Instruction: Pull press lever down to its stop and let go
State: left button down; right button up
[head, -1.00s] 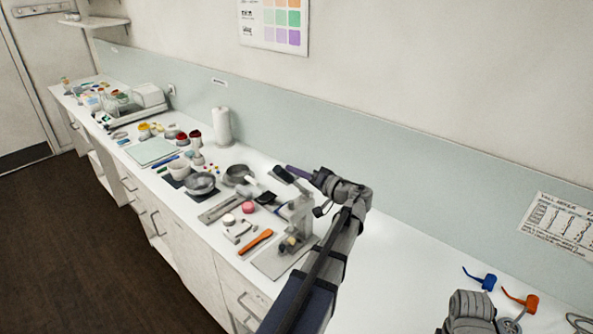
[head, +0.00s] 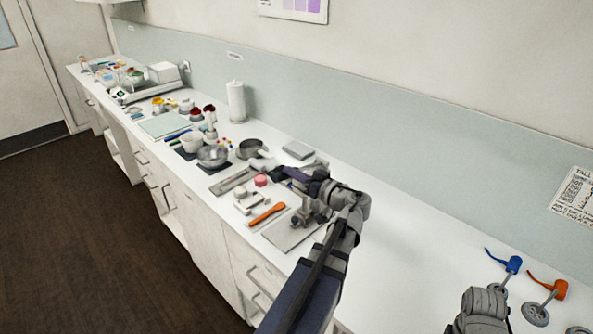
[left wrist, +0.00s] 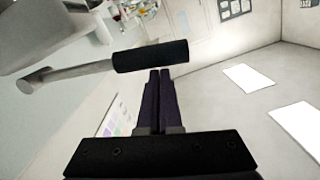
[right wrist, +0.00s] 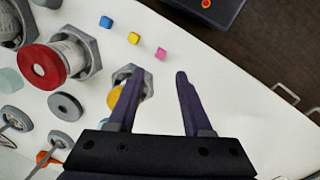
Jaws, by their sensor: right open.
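The press (head: 312,207) stands on its base plate on the white counter, partly hidden behind my left arm. Its lever shows in the left wrist view as a metal rod with a black grip (left wrist: 150,55). My left gripper (left wrist: 160,72) has its two fingers together, tips right at the underside of the grip in that picture. The fingers are not around the grip; whether they touch it I cannot tell. In the head view my left gripper (head: 290,173) is over the press and hides most of the lever. My right gripper (right wrist: 155,80) is open and empty.
An orange-handled tool (head: 267,213), a pink jar (head: 261,180), metal bowls (head: 212,155) and a grey block (head: 298,150) are near the press. A blue-handled tool (head: 511,264) is at right. A red-topped piece (right wrist: 42,66) and small cubes lie near my right gripper.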

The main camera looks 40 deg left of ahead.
pick_arm(q)
jog(key=shift+s+f+b, duration=0.15)
jog(key=shift+f+b, duration=0.2)
jog(key=shift+f, duration=0.2)
jog(key=shift+s+f+b, duration=0.15)
jog(key=shift+f+b, duration=0.2)
jog(key=shift+f, duration=0.15)
pick_arm(e)
jog(key=shift+s+f, duration=0.15)
jog(key=shift+f, duration=0.85)
pick_arm(q)
jog(key=shift+s+f, duration=0.1)
jog(key=shift+s, duration=0.1)
pick_arm(e)
jog(key=shift+f, duration=0.1)
pick_arm(q)
jog(key=shift+r+p, duration=0.45)
pick_arm(e)
jog(key=shift+r, duration=0.5)
pick_arm(q)
jog(key=d+r+p, duration=0.3)
jog(key=d+r, duration=0.1)
jog(key=d, duration=0.6)
jog(key=shift+d, duration=0.4)
pick_arm(e)
jog(key=r, duration=0.1)
jog(key=d+r, duration=0.1)
jog(key=r, duration=0.1)
jog(key=shift+r, duration=0.25)
